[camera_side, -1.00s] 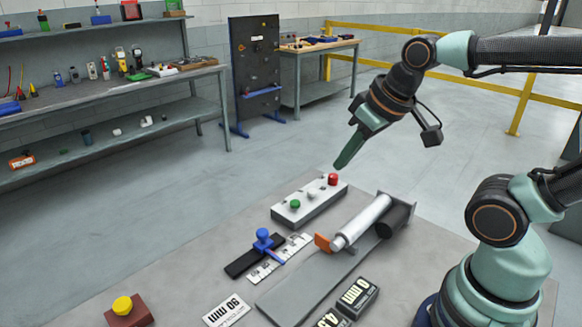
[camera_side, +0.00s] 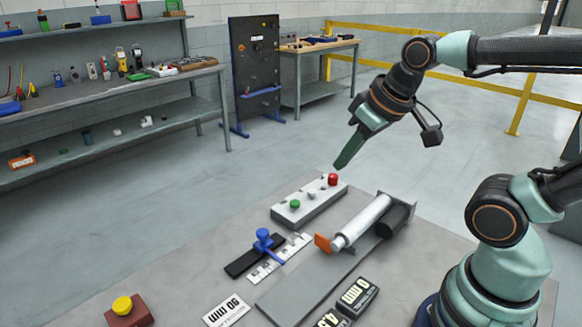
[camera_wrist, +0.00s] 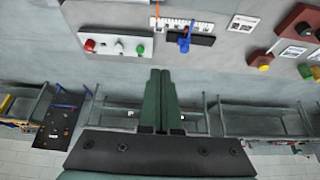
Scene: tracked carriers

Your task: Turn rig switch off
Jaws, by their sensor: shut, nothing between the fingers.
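A pale control box (camera_side: 305,207) lies on the grey table. It carries a green button (camera_side: 295,204), a small pale switch knob (camera_side: 312,194) in the middle and a red button (camera_side: 333,179) at its far end. My gripper (camera_side: 340,164) is shut and empty. It points down and hangs apart from the box, just above the red button in the side view. In the wrist view my gripper's green fingers (camera_wrist: 160,72) lie together. The control box (camera_wrist: 115,54) shows there beyond the fingertips, with the red button (camera_wrist: 89,45) at left and the green button (camera_wrist: 140,49) at right.
A silver cylinder (camera_side: 361,222) with an orange end plate (camera_side: 323,243) lies on a rail nearby. A blue-handled slider (camera_side: 263,240) stands left of it. Number blocks (camera_side: 358,295) and a yellow button on a brown base (camera_side: 128,310) are nearer the front.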

